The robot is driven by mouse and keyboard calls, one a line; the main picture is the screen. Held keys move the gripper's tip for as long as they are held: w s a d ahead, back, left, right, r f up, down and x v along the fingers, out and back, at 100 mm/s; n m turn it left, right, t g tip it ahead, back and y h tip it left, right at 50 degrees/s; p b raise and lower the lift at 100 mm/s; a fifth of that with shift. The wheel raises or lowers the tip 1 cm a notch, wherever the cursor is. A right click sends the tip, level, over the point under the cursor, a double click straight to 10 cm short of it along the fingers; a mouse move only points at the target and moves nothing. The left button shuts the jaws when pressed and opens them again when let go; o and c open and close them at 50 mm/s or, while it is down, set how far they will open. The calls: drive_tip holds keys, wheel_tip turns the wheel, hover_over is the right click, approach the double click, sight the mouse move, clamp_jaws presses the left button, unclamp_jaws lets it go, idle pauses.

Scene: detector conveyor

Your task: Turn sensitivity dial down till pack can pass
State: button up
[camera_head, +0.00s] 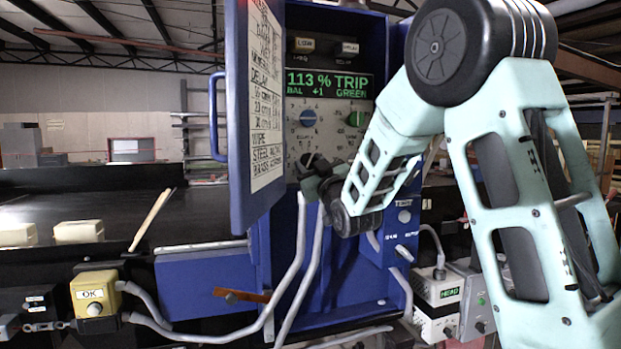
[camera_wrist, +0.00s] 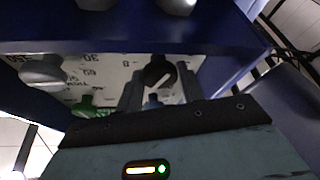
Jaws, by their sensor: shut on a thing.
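The open blue detector cabinet (camera_head: 330,260) has a panel of dials behind its door. Its display (camera_head: 328,84) reads "113 % TRIP" with "BAL" and "GREEN" below. My gripper (camera_head: 318,178) is at the lower left of the panel and is shut on a black dial (camera_wrist: 158,72), which shows between the fingertips in the wrist view. The dial's name cannot be read. A blue knob (camera_head: 309,117) sits above, and a green knob (camera_head: 355,118) is to its right. Two pale packs, one (camera_head: 78,231) right of the other (camera_head: 18,234), lie on the dark conveyor (camera_head: 90,196).
The cabinet door (camera_head: 254,110) stands open close to the left of my gripper. A yellow "OK" button box (camera_head: 95,293) is at the lower left. Grey cables (camera_head: 295,265) hang below the panel. A "TEST" button panel (camera_head: 404,225) and a "HEAD" box (camera_head: 440,290) are at the right.

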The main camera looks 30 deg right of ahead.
drive_tip(key=shift+n+y+b, duration=0.5)
drive_tip(key=shift+n+b, duration=0.5)
drive_tip(key=shift+n, duration=0.4)
drive_tip(key=o, duration=1)
drive_tip(key=b+v, duration=0.7)
drive_tip(key=v, duration=1)
drive_tip(key=shift+s+d, duration=0.1)
drive_tip(key=shift+s, duration=0.2)
drive_tip(key=shift+r, duration=0.1)
